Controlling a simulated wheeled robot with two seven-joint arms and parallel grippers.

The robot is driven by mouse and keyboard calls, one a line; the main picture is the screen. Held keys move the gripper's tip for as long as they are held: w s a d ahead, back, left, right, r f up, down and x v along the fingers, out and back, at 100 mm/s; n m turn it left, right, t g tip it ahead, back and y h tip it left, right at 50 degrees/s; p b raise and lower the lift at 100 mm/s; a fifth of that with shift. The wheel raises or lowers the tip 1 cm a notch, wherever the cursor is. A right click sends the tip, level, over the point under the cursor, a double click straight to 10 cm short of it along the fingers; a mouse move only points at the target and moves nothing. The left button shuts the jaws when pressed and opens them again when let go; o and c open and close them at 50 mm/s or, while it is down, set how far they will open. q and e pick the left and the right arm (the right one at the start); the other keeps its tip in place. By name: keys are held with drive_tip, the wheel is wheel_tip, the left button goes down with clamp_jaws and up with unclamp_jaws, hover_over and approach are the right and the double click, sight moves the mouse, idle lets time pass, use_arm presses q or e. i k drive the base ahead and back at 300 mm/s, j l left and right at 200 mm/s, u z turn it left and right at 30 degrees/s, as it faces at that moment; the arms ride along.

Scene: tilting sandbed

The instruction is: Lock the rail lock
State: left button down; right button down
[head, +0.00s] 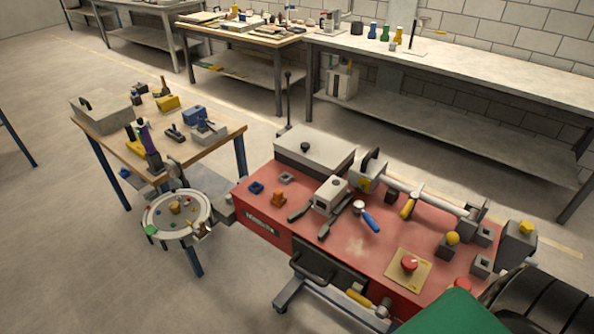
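A red-topped bench (345,248) fills the middle right. A yellow-handled lever (407,208) sits just below the rail. Another yellow handle (360,299) is on the bench's front side, near a grey cylinder. I cannot tell which part is the rail lock, or whether it is locked. Neither gripper can be made out in the head view.
A grey clamp-like block (331,195), a blue-handled tool (371,222) and a red knob on a tan plate (409,263) are on the bench. A round tray (158,232) stands left of it. A cluttered wooden table (215,148) is behind. Open floor lies at left.

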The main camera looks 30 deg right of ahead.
sight(358, 205)
drive_tip(key=z, duration=1.5)
